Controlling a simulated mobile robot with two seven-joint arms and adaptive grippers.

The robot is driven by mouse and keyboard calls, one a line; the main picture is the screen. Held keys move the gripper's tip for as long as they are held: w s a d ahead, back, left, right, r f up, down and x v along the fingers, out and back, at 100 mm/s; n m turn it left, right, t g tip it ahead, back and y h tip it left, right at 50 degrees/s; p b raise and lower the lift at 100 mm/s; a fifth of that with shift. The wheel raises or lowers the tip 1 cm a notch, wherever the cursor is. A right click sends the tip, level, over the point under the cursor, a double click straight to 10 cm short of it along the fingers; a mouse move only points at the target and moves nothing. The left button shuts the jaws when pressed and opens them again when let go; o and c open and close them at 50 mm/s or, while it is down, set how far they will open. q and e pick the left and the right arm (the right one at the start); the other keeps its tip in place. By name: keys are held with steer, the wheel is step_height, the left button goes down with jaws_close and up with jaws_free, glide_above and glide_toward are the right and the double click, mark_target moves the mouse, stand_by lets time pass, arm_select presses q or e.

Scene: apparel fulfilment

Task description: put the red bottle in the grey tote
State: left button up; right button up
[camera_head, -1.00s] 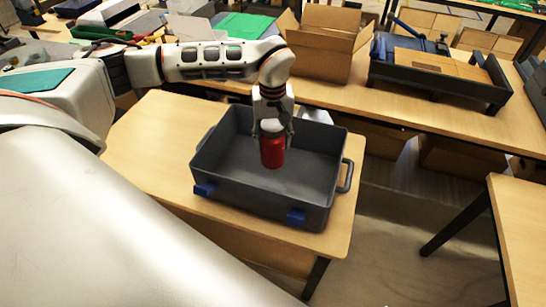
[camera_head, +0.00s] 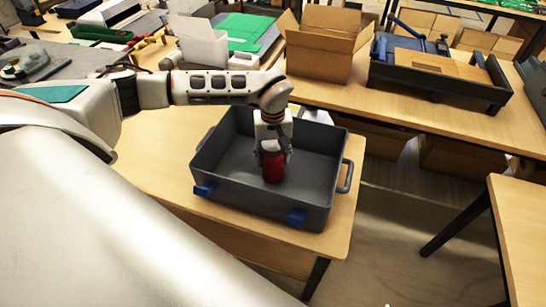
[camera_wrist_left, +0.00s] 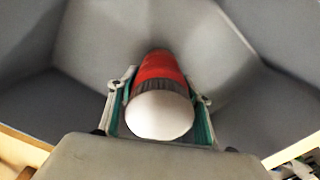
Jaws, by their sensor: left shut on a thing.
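The red bottle (camera_head: 272,168) is upright inside the walls of the grey tote (camera_head: 325,180), near its middle. Its white cap and red body also show in the left wrist view (camera_wrist_left: 160,72). My left gripper (camera_head: 273,154) comes down from above and is shut on the upper part of the bottle, with a finger on each side. I cannot tell whether the bottle's base touches the tote floor. The tote has blue clips on its near side and stands on a wooden table (camera_head: 150,150). My right gripper is out of view.
An open cardboard box (camera_head: 320,55) and a dark tray (camera_head: 440,80) with cardboard in it stand on the table behind. A white container (camera_head: 203,45) and green sheets (camera_head: 245,30) lie at the back. Another wooden table (camera_head: 520,225) is at the right.

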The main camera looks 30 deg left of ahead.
mark_target(273, 144)
arm_select(q)
steer(key=o, duration=1.2)
step_height(273, 144, up, 12)
steer(key=shift+r, duration=0.15)
